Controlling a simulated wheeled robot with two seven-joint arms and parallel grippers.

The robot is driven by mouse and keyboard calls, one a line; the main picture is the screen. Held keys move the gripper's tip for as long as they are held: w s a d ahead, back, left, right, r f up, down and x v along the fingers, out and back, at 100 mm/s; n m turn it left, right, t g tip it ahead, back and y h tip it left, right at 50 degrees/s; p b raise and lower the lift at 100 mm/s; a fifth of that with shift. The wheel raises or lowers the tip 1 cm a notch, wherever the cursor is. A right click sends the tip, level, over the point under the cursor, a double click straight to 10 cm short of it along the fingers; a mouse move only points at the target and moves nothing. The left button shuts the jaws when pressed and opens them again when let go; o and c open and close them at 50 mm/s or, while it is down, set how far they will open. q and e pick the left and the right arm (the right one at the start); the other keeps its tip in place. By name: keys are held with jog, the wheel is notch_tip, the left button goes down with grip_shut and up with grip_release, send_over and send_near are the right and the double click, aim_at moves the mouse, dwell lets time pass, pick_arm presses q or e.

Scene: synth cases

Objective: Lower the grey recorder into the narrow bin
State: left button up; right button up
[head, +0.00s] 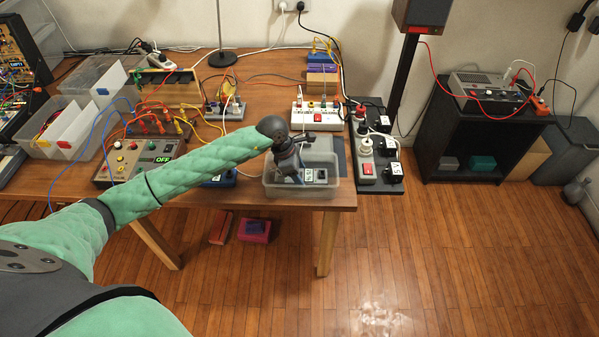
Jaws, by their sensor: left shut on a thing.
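The narrow bin (300,193), a translucent plastic box, stands at the front right edge of the wooden table. My left gripper (295,177) reaches down over the bin and is shut on the grey recorder (317,174), a small dark grey box with a pale display. The recorder shows within the bin's outline, close to the gripper's tips. The fingers partly hide it, and I cannot tell whether it touches the bin's floor. My right gripper is not in view.
A power strip (366,168) with plugs stands right of the bin. A white socket strip (316,116) with cables lies behind it. A control box (135,160) and open clear bins (75,135) are at left. The floor (440,240) in front is clear.

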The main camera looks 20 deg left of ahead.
pick_arm(q)
jog(key=shift+f+b, duration=0.45)
jog(key=shift+f, duration=0.05)
jog(key=o, duration=1.1)
jog(key=shift+o, duration=0.2)
